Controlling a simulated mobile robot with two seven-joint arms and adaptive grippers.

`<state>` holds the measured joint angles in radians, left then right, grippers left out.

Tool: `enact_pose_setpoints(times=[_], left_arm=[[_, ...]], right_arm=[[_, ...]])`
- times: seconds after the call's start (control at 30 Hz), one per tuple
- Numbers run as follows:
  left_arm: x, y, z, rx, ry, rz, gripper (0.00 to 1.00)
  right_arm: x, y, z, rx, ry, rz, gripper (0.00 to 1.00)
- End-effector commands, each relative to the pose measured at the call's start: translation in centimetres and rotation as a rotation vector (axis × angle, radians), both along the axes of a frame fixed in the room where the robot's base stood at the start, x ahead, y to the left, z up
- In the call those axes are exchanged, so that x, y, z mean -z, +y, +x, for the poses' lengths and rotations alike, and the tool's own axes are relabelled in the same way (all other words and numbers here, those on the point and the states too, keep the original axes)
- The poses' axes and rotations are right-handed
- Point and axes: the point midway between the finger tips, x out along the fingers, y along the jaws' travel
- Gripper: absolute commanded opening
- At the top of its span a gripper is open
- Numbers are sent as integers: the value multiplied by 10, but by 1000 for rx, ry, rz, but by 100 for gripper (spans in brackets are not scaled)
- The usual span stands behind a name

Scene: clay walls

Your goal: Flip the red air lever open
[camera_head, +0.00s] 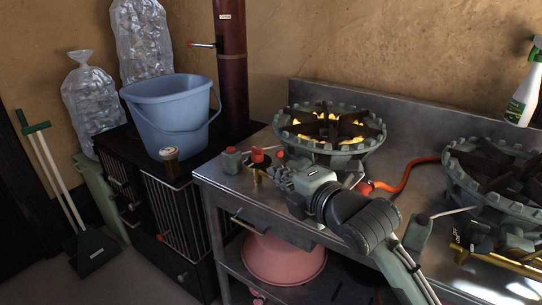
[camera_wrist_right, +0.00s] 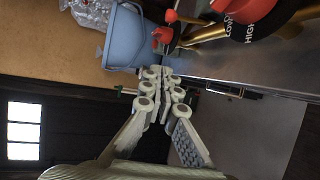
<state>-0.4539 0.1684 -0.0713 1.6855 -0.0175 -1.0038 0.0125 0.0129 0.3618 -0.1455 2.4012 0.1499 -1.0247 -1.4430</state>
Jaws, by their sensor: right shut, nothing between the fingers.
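A small red-tipped lever (camera_head: 281,153) shows at the left side of the lit burner (camera_head: 330,128). I take it for the air lever. My left gripper is out of view.
A green box with a red top (camera_head: 231,158) stands at the left end of the counter (camera_head: 225,183). A second burner (camera_head: 497,175) is at right, with an orange hose (camera_head: 405,177) between. A blue bucket (camera_head: 167,115) and a jar (camera_head: 169,160) stand at left.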

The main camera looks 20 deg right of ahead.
Motion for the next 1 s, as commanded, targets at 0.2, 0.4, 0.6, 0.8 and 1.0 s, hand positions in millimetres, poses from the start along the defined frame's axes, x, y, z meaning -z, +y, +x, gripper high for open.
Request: enact_pose_setpoints(times=[0.2,0.4,0.6,0.8,1.0], left_arm=[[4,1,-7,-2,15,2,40],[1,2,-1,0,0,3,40],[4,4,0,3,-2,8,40],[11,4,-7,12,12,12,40],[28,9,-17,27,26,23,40]], right_arm=[[1,0,2,2,2,1,0],[7,5,25,3,3,5,0],[17,13,66,3,2,6,0],[24,10,96,5,2,2,0],[20,-15,92,4,3,1,0]])
